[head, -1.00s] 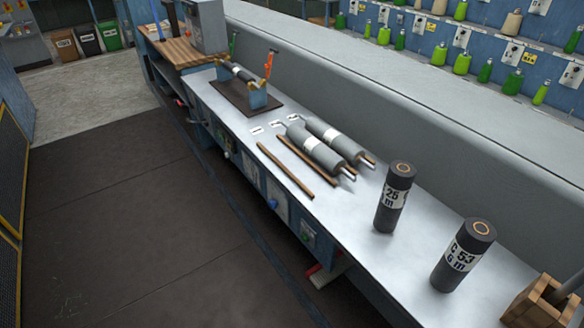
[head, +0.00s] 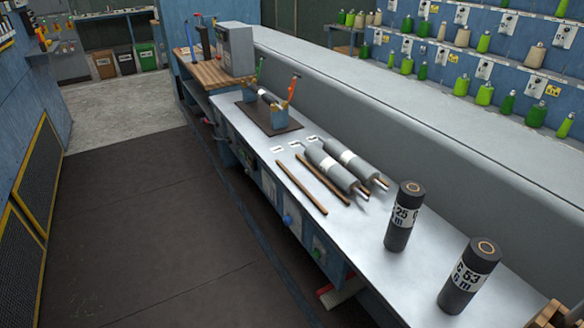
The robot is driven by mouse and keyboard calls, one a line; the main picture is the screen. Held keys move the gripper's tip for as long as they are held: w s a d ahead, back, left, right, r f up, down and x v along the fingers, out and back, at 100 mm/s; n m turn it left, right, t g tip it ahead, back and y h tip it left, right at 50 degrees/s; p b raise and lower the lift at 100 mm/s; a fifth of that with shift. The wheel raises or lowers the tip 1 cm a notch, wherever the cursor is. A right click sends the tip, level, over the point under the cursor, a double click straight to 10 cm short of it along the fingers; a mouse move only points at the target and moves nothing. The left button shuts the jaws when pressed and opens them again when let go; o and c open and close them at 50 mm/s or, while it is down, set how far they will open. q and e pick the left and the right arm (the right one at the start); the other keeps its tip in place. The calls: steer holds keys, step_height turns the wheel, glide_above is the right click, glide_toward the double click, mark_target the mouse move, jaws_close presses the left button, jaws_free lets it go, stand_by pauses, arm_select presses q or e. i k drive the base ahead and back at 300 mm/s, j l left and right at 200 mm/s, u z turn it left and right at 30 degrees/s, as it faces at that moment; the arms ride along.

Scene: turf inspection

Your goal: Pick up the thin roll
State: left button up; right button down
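Two dark rolls with white label bands stand upright and apart on the long grey bench (head: 345,235). The one marked 25 (head: 403,222) is the slimmer and stands further back. The one marked 53 (head: 469,280) is thicker and nearer, at the lower right. Two grey rollers, a left one (head: 330,170) and a right one (head: 353,164), lie side by side behind them. A narrow roller (head: 268,98) rests in a small stand on a dark plate. Neither of my grippers is in view.
Two thin wooden rods (head: 296,187) lie beside the grey rollers. A wooden crate (head: 552,316) is cut off at the lower right. A grey raised wall (head: 400,130) runs along the bench's far side. Dark floor (head: 140,220) to the left is clear.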

mark_target(263, 95)
steer(key=i+j+u, duration=0.5)
steer(key=i, duration=0.25)
steer(key=i+j+u, duration=0.1)
steer(key=i+u, duration=0.2)
steer(key=i, duration=0.1)
